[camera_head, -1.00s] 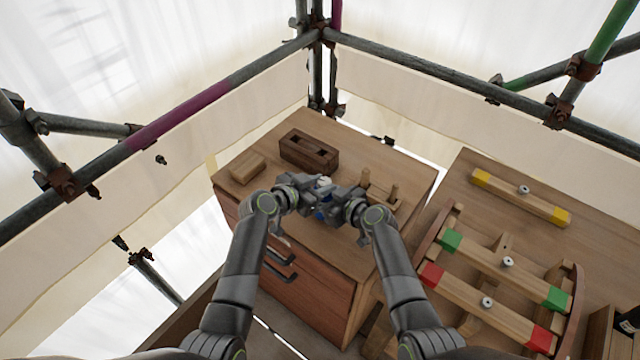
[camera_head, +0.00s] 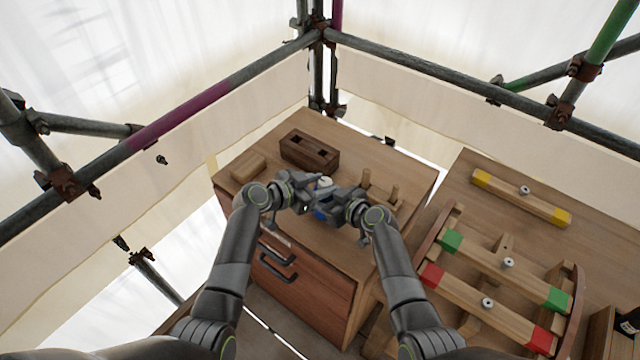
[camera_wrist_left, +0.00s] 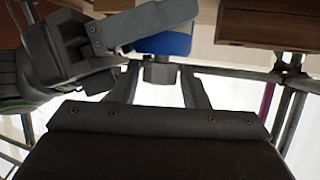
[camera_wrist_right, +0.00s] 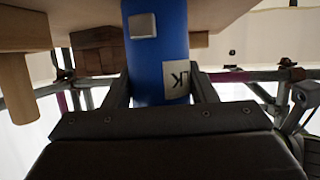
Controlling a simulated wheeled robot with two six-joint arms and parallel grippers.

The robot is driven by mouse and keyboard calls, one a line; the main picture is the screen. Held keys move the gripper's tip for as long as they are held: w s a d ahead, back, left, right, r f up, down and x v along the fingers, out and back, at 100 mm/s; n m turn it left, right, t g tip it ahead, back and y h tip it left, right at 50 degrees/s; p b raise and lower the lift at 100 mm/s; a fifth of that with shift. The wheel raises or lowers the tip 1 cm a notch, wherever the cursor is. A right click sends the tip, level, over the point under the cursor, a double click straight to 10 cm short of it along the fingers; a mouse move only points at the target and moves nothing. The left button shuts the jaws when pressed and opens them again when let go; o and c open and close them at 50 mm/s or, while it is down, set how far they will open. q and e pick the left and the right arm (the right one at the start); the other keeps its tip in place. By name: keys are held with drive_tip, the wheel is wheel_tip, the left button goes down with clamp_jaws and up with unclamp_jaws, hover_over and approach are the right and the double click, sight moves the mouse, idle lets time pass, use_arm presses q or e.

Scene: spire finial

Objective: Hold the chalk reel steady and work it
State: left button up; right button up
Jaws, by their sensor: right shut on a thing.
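The blue chalk reel (camera_head: 320,214) is between my two grippers above the cabinet top, partly hidden by them in the head view. My right gripper (camera_head: 333,203) is shut on it. In the right wrist view the reel (camera_wrist_right: 158,55) stands between the fingers, with a white label (camera_wrist_right: 177,77) and a silver square plate on it. My left gripper (camera_head: 309,199) is close beside the reel on its left. In the left wrist view its fingers are apart, with a small grey part (camera_wrist_left: 160,72) between them below the blue body (camera_wrist_left: 163,44); I cannot tell whether they touch it.
On the cabinet top (camera_head: 390,160) are a dark slotted wooden block (camera_head: 309,151), a light wood block (camera_head: 247,167) and a pegged stand (camera_head: 380,190). A bench at right holds wooden bars with yellow, green and red ends. Scaffold poles surround the area.

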use_arm(q)
drive_tip(key=v, duration=1.2)
drive_tip(key=shift+r, duration=0.1)
use_arm(e)
drive_tip(key=o, duration=1.1)
drive_tip(key=shift+s+d, duration=0.1)
